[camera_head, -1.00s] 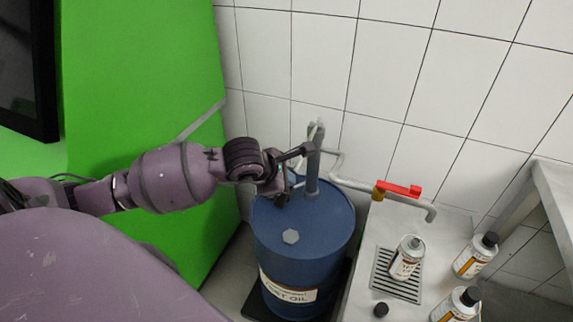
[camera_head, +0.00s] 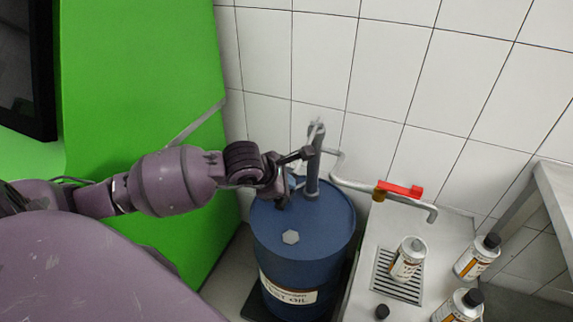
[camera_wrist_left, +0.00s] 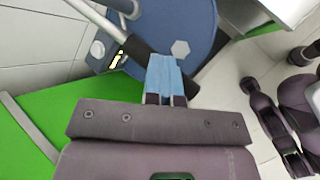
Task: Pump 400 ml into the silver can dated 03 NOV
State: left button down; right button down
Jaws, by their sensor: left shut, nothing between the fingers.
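A blue oil drum (camera_head: 325,235) carries a grey hand pump (camera_head: 313,170) with a lever and dark grip. My left gripper (camera_head: 290,180) is above the drum beside the pump. In the left wrist view its blue fingers (camera_wrist_left: 162,75) are shut at the dark grip (camera_wrist_left: 185,85), with nothing visibly held between them. A silver can (camera_head: 408,262) with an orange-white label stands on the grate under the spout (camera_head: 431,214). Two similar cans with black caps (camera_head: 476,259) (camera_head: 458,307) stand at the right. I cannot read their dates.
A red valve handle (camera_head: 400,190) sits on the outlet pipe. A loose black cap (camera_head: 382,311) lies on the bench near the grate (camera_head: 383,283). A small lit display (camera_wrist_left: 117,60) shows by the drum, unreadable. A tiled wall is behind; a green panel (camera_head: 140,90) is at left.

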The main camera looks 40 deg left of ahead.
pick_arm(q)
jog(key=shift+f, duration=0.2)
pick_arm(e)
jog(key=shift+w, duration=0.1)
pick_arm(q)
jog(key=shift+f, duration=0.1)
pick_arm(e)
jog(key=shift+w+a, duration=0.1)
jog(key=shift+w, duration=0.25)
pick_arm(q)
jog(key=shift+s+f+b, duration=0.1)
jog(key=shift+f+b, duration=0.2)
pick_arm(e)
jog(key=shift+s+f, duration=0.15)
jog(key=shift+s, duration=0.1)
pick_arm(q)
jog(key=shift+r, duration=0.15)
